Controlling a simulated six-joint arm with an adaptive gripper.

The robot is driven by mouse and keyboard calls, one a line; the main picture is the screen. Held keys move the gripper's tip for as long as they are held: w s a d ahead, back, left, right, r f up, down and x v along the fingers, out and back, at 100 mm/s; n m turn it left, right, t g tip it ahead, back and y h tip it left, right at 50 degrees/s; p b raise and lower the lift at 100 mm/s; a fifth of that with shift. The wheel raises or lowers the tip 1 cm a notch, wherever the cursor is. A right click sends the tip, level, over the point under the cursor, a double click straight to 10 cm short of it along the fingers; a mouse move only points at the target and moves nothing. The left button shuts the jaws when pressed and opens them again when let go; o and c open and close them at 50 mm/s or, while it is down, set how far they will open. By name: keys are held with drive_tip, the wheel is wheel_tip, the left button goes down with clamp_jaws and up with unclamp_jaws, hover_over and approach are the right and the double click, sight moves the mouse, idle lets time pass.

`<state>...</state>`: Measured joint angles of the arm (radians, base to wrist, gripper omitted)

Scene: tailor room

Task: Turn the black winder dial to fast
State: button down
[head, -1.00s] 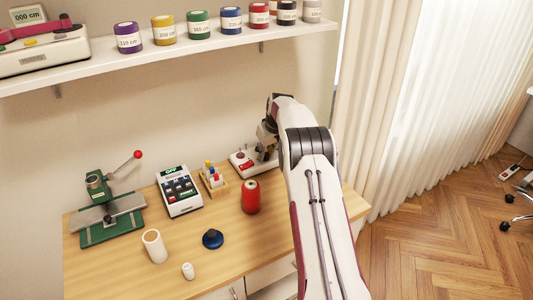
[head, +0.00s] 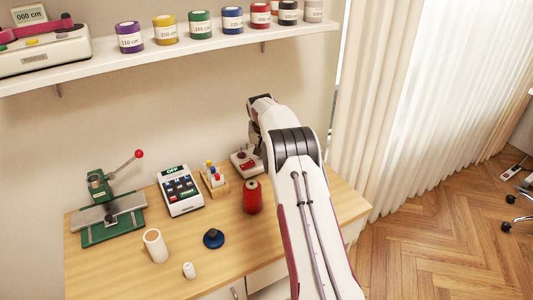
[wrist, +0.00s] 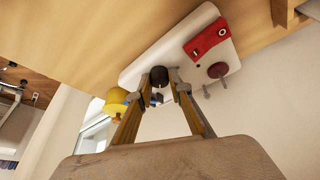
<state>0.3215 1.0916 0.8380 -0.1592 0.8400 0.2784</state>
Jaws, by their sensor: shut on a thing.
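The winder is a white box (head: 237,158) with red parts at the back right of the wooden table in the head view. In the wrist view its white face (wrist: 145,64) carries the black winder dial (wrist: 159,76), a red block (wrist: 207,39) and a dark red knob (wrist: 217,70). My gripper (wrist: 162,82) has its two fingers closed on either side of the black dial. In the head view my arm hides the dial and the fingertips. I cannot read any speed marks or the dial's setting.
A red spool (head: 252,197) stands just in front of the winder. A small wooden rack (head: 214,183) and a keypad device (head: 180,190) stand to its left. The shelf (head: 170,52) with several labelled spools runs above. A yellow object (wrist: 116,102) shows beside the winder in the wrist view.

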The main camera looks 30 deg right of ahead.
drive_tip(key=shift+w+m+g+h, duration=0.1)
drive_tip(key=shift+m+g+h, duration=0.2)
drive_tip(key=shift+m, duration=0.7)
drive_tip(key=c, duration=2.1)
unclamp_jaws()
drive_tip(key=shift+a+r, duration=0.1)
drive_tip(key=shift+r, duration=0.1)
drive_tip(key=v, duration=0.7)
